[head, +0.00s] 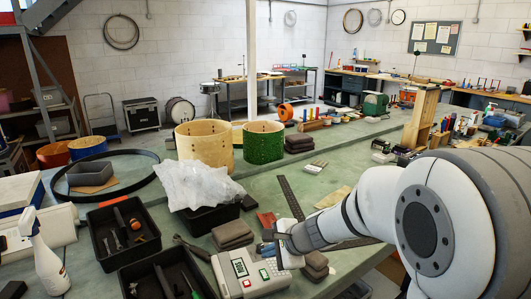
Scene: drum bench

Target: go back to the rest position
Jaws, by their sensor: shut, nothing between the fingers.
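My arm reaches in from the right edge over the green bench top (345,212). My gripper (280,247) is at its end, just above or beside a pale keypad device (250,276) with a green display. The fingers are small here and partly lost against the device and dark pads. They look shut, with nothing seen held between them. I cannot tell whether they touch the device.
Drum shells, one wooden (204,143) and one green (263,143), stand behind. Black trays (125,230) with tools, a crumpled plastic bag (197,184) and a spray bottle (45,255) fill the left. A dark steel square (290,197) lies mid-bench. Tools crowd the right.

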